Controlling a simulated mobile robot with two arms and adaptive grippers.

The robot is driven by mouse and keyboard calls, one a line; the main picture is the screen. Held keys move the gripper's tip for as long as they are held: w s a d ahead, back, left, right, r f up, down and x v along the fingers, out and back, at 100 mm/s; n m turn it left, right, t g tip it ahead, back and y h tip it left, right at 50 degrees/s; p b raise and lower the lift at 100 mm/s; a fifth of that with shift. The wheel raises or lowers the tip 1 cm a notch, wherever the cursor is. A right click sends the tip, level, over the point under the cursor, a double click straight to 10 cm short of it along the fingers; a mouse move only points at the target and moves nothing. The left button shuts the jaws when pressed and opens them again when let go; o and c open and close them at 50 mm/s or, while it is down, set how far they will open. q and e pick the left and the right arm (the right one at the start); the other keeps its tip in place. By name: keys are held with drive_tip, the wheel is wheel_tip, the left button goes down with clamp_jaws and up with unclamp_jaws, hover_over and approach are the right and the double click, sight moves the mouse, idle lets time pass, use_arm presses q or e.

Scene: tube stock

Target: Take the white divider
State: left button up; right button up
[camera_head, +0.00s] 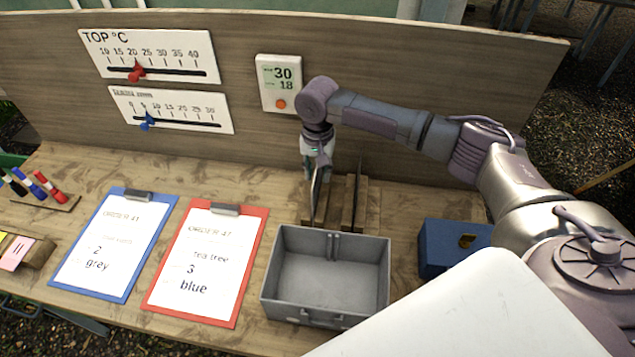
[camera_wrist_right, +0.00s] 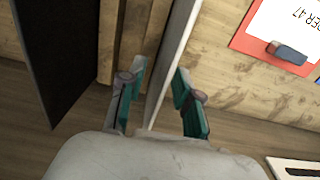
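The white divider (camera_wrist_right: 172,62) stands on edge in a wooden holder; in the head view its thin edge (camera_head: 316,192) shows below my right gripper. My right gripper (camera_head: 319,160) points down over the holder at the back of the table. In the right wrist view its two teal fingers (camera_wrist_right: 160,88) are on either side of the white divider, apart, with narrow gaps beside the panel. A dark divider (camera_wrist_right: 55,55) stands in the other holder, to the right in the head view (camera_head: 357,195). My left gripper is not in view.
A grey open bin (camera_head: 328,316) stands in front of the holders, and a blue box (camera_head: 450,245) to its right. Red (camera_head: 208,262) and blue (camera_head: 115,245) clipboards lie to the left. A wooden back panel (camera_head: 400,80) rises close behind my right gripper.

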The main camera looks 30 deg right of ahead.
clamp_jaws()
drive_tip(key=shift+r, duration=0.15)
drive_tip(key=shift+r, duration=0.35)
wheel_tip(320, 180, up, 10)
drive_tip(key=shift+f+b, duration=0.25)
drive_tip(key=shift+b, duration=0.6)
wheel_tip(320, 180, up, 6)
drive_tip(key=p, duration=0.8)
drive_tip(key=shift+p, duration=0.35)
